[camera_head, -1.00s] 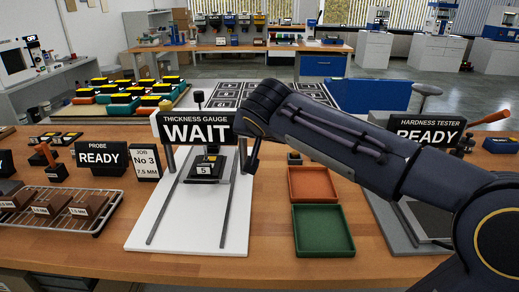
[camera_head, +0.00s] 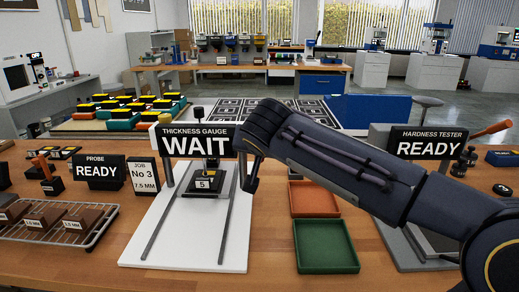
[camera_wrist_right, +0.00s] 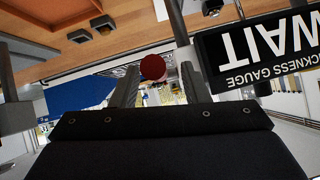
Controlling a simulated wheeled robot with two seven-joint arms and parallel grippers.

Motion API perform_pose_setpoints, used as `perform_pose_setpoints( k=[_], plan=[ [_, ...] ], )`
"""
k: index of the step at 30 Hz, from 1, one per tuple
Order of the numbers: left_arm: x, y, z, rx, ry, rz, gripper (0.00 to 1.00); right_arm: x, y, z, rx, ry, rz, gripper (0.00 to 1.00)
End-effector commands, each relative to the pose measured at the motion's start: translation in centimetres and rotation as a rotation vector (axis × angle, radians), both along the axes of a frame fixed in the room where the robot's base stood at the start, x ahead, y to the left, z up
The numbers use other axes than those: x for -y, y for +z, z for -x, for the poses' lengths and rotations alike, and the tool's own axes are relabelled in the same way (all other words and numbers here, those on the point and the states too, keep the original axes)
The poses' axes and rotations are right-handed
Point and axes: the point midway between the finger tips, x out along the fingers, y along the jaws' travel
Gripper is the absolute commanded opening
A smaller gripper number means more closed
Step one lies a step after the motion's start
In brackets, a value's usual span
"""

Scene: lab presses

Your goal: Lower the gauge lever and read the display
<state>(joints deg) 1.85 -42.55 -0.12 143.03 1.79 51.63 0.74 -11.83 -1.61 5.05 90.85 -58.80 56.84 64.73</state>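The thickness gauge's black display (camera_head: 201,142) reads WAIT. It stands over a white base plate (camera_head: 155,235) with two rails. A dark block labelled 5 (camera_head: 204,183) sits below the display. My right gripper (camera_head: 250,180) is just right of the display, partly hidden by its own arm. In the right wrist view my right gripper (camera_wrist_right: 158,65) has its fingers apart. A round red knob (camera_wrist_right: 153,67), apparently the lever's end, shows between them; I cannot tell if they touch it. The rest of the lever is hidden in the head view. My left gripper is not in view.
An orange tray (camera_head: 314,199) and a green tray (camera_head: 326,247) lie right of the gauge. A hardness tester (camera_head: 430,143) reading READY is further right, beyond my arm. On the left are a probe sign (camera_head: 97,172), a job card (camera_head: 143,176) and a wire rack (camera_head: 75,241) of brown blocks.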

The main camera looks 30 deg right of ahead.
Motion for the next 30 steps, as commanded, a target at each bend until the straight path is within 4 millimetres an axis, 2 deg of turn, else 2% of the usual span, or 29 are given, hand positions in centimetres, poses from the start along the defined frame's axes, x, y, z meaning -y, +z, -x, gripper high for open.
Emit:
perform_pose_setpoints(
  k=[7, 16, 21, 30],
  plan=[
    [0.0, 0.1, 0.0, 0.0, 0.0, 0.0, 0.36, -0.2, 0.4, 0.4, 0.003, 0.001, 0.0, 0.41],
    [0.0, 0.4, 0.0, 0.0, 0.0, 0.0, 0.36, -1.9, 3.3, 4.1, 0.003, 0.001, -0.001, 0.41],
    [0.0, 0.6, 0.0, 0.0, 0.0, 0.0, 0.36, -2.6, 4.3, 5.4, 0.001, 0.001, 0.0, 0.41],
    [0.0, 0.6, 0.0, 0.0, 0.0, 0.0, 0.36, -2.7, 4.5, 5.8, 0.0, 0.0, 0.0, 0.41]
  ],
)
